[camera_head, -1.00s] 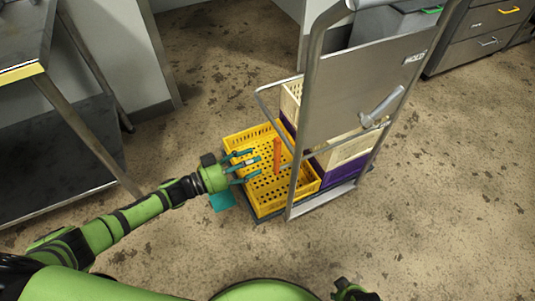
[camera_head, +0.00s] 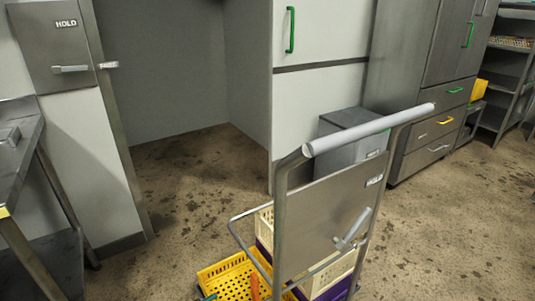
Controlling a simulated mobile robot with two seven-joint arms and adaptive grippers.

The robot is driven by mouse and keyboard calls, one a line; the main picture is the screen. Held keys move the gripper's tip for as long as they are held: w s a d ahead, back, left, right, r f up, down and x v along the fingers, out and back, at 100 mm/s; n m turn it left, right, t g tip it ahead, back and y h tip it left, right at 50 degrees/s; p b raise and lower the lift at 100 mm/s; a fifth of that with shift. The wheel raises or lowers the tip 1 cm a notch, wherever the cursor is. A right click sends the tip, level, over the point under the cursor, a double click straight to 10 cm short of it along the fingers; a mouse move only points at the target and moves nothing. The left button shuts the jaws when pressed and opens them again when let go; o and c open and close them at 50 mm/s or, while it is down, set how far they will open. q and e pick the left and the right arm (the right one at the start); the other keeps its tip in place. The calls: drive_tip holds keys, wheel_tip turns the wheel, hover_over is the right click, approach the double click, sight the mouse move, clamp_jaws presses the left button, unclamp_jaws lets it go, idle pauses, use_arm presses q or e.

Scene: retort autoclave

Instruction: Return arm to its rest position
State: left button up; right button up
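My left gripper is almost wholly below the bottom edge of the head view; only a small teal bit shows at the left corner of the yellow crate (camera_head: 228,279), too little to tell its opening. My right gripper is out of view. An orange upright object (camera_head: 255,287) shows in the yellow crate, cut off by the bottom edge. The crate stands at the foot of a metal cart (camera_head: 325,225) with a grey push bar.
Cream crates (camera_head: 335,273) and purple crates (camera_head: 336,292) stand behind the cart's panel. A metal table (camera_head: 22,150) is at the left. Grey cabinets (camera_head: 428,100) line the back right. Floor (camera_head: 440,230) is free to the right of the cart.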

use_arm(q)
drive_tip(key=s+a+f+n+g+y, duration=0.2)
drive_tip(key=s+f+n+y, duration=0.3)
drive_tip(key=f, duration=0.6)
drive_tip(key=s+a+f+n+g+y, duration=0.2)
drive_tip(key=s+f+y, duration=0.5)
drive_tip(key=f, duration=0.3)
drive_tip(key=s+f+g+y, duration=0.1)
drive_tip(key=s+f+g, duration=0.3)
drive_tip(key=s, duration=0.7)
drive_tip(key=s+a+r+g+p, duration=0.1)
drive_tip(key=s+r+p, duration=0.3)
drive_tip(key=s+p, duration=0.4)
drive_tip(key=s+a+r+g+p, duration=0.1)
drive_tip(key=s+r+p, duration=0.3)
drive_tip(key=s+p, duration=0.4)
drive_tip(key=a+p, duration=0.1)
drive_tip(key=p, duration=0.3)
drive_tip(key=shift+s+r+p, duration=0.15)
drive_tip(key=shift+s+p, duration=0.15)
drive_tip(key=shift+s, duration=0.05)
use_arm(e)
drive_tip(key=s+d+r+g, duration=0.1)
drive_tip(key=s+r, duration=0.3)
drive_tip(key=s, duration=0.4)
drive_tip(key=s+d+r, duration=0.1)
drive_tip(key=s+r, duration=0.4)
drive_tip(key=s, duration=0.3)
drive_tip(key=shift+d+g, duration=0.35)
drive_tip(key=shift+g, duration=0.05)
